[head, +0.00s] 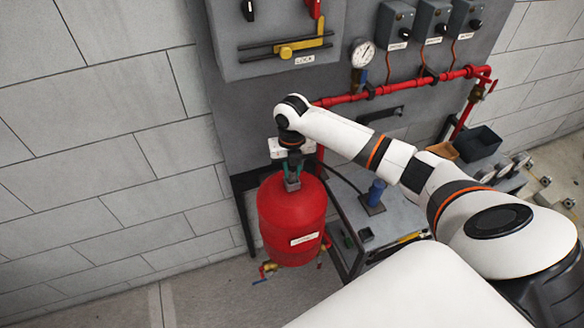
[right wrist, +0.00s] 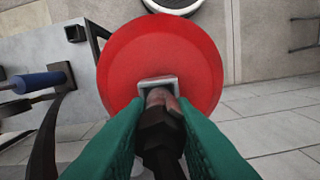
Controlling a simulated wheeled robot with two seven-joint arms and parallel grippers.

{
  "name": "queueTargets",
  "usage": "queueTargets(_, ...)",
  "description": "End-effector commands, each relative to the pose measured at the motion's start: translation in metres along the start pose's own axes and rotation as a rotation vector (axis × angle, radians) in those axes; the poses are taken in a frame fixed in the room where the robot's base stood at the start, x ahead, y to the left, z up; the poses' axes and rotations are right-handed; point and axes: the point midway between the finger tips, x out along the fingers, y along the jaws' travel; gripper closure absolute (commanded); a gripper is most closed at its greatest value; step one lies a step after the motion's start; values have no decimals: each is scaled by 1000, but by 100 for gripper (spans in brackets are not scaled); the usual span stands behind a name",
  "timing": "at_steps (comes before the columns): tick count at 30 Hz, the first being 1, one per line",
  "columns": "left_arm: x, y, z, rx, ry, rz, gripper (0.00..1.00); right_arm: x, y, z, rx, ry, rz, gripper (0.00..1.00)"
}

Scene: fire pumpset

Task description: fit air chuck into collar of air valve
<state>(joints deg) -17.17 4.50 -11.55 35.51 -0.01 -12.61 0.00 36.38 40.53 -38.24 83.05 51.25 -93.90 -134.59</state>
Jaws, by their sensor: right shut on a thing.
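The red tank (head: 292,222) stands upright beside the bench, with a grey collar (head: 292,185) on its top. In the right wrist view the collar (right wrist: 145,82) is a pale square-edged piece against the red tank top (right wrist: 120,60). My right gripper (head: 292,168) is above the tank top. Its green fingers (right wrist: 160,125) are shut on the dark air chuck (right wrist: 160,145). The chuck's brownish front end points at the collar and overlaps it in the wrist view; I cannot tell how deep it sits. The valve inside the collar is hidden. My left gripper is out of view.
A grey bench (head: 395,218) stands right of the tank, carrying a blue cylinder (head: 376,190) on a dark base. A black hose (head: 345,178) arcs above it. The grey panel with a gauge (head: 362,53) and red pipe (head: 400,87) is behind. Floor left of the tank is clear.

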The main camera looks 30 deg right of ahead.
Motion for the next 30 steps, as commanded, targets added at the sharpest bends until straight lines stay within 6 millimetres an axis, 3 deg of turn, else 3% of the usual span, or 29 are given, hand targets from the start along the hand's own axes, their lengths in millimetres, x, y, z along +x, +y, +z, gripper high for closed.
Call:
queueTargets(4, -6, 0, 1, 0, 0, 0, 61, 12, 0, 0, 0, 0, 1, 100)
queueTargets(14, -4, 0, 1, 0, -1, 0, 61, 16, 0, 0, -1, 2, 0, 100)
queueTargets(15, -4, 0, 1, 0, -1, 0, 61, 16, 0, 0, -1, 1, 0, 75)
queueTargets(18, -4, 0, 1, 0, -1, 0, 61, 16, 0, 0, -1, 1, 0, 58)
queueTargets(30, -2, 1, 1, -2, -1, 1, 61, 9, 0, -1, 0, 3, 0, 56)
